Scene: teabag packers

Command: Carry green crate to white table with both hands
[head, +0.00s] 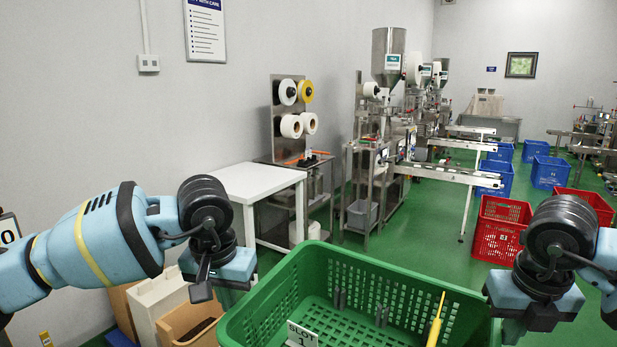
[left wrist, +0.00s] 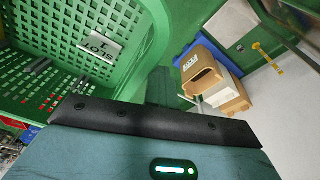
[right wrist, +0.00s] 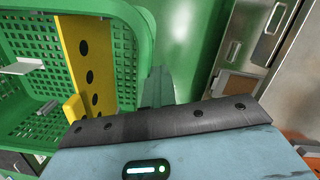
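The green crate (head: 400,277) is close in front of me, roughly level. Inside it are a white "SLOT 1" card (head: 302,335), a yellow strip with holes (head: 436,322) and small grey pieces (head: 381,315). My left gripper (head: 208,285) is at its left side, and my right gripper (head: 530,325) at its right side. In the wrist views, the fingers sit close together against the crate's rim (left wrist: 152,55) (right wrist: 142,25) and look shut on it; the contact is partly hidden. The white table (head: 258,182) stands ahead and left, its top bare.
Cardboard and white boxes (head: 160,298) stand on the floor left of the crate. A spool stand (head: 290,140) and metal packing machines (head: 385,150) are behind the table. Red crates (head: 500,230) and blue crates (head: 550,172) stand at right. Green floor is open in the middle.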

